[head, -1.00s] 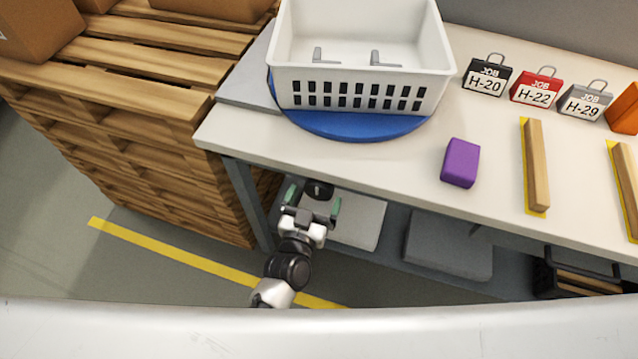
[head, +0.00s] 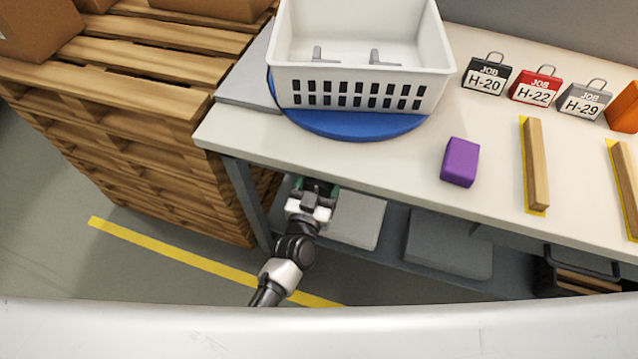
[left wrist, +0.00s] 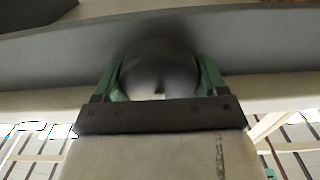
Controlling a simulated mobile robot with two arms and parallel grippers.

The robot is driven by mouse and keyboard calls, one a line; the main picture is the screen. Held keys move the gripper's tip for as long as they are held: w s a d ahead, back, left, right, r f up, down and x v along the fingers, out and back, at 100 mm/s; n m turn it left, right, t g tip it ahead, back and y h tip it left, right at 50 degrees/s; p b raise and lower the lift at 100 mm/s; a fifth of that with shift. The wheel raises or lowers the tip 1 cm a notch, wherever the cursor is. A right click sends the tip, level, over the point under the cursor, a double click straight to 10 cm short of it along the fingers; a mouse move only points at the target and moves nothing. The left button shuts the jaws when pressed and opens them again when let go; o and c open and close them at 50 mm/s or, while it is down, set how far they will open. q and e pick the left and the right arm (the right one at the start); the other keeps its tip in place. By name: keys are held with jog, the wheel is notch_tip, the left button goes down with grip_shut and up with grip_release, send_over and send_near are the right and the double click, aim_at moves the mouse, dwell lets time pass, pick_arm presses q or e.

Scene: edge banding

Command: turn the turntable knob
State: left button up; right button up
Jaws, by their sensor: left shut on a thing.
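The knob (left wrist: 160,72) is dark and rounded in the left wrist view, between the two green fingers of my left gripper (left wrist: 160,80). The fingers are shut on it from both sides. In the head view my left gripper (head: 318,186) is at the bench's front edge, partly under it, and hides most of the knob. The blue turntable (head: 355,124) lies on the bench top above and carries a white slotted basket (head: 360,75). My right gripper is in neither view.
The white bench (head: 400,165) also holds a purple block (head: 460,162), wooden strips (head: 536,165) on yellow marks, and tagged job weights (head: 486,77). A wooden pallet stack (head: 130,140) stands close at left. Grey panels (head: 450,243) lie on the shelf below.

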pick_arm(q)
jog(key=shift+n, duration=0.7)
jog(key=o, duration=0.9)
jog(key=v, duration=1.1)
jog(key=shift+w, duration=0.1)
